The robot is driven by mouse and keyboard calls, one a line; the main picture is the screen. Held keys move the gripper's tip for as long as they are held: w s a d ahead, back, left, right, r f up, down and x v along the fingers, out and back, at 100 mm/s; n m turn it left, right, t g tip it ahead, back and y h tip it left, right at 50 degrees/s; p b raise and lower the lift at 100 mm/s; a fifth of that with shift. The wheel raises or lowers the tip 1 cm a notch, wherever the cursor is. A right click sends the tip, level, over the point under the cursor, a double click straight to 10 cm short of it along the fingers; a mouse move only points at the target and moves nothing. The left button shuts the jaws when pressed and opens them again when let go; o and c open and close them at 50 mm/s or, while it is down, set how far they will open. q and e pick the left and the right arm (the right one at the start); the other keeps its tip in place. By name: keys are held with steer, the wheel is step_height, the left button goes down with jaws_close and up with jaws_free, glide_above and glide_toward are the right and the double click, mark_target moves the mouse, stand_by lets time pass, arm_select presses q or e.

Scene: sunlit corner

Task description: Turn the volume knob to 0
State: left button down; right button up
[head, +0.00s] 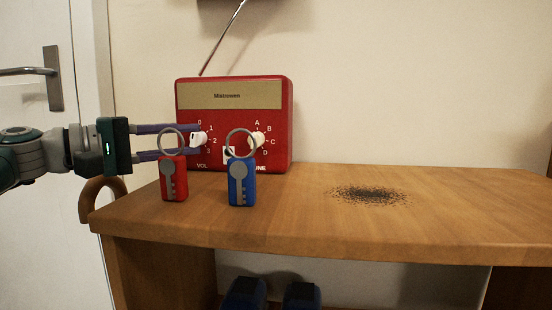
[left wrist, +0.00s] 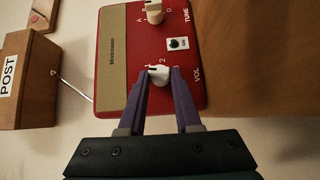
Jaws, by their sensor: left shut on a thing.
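A red radio (head: 283,120) with a tan front panel stands at the back of a wooden table. Its white volume knob (head: 198,139) is at the left of the front, beside the marks 0, 1, 2 and 3. My left gripper (head: 195,141) reaches in from the left, with one purple finger above the knob and one below. In the left wrist view the fingertips (left wrist: 160,73) lie on either side of the volume knob (left wrist: 158,76), shut on it. I cannot clearly tell which mark the knob points to. My right gripper is in neither view.
A red key tag (head: 174,180) and a blue key tag (head: 242,184), each with a ring, stand in front of the radio. The tune knob (head: 257,141) is to the right. A wooden box marked POST (left wrist: 27,75) shows in the wrist view.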

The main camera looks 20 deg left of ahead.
arm_select(q)
steer(key=shift+f+n+t+h+b, duration=0.2)
steer(key=shift+n+t+h+b, duration=0.1)
steer(key=shift+n+t+b, duration=0.65)
steer(key=c, duration=0.6)
jaws_free()
steer(key=shift+s+a, duration=0.25)
steer(key=shift+s, duration=0.2)
steer(key=p+v, duration=0.1)
steer(key=v, duration=0.8)
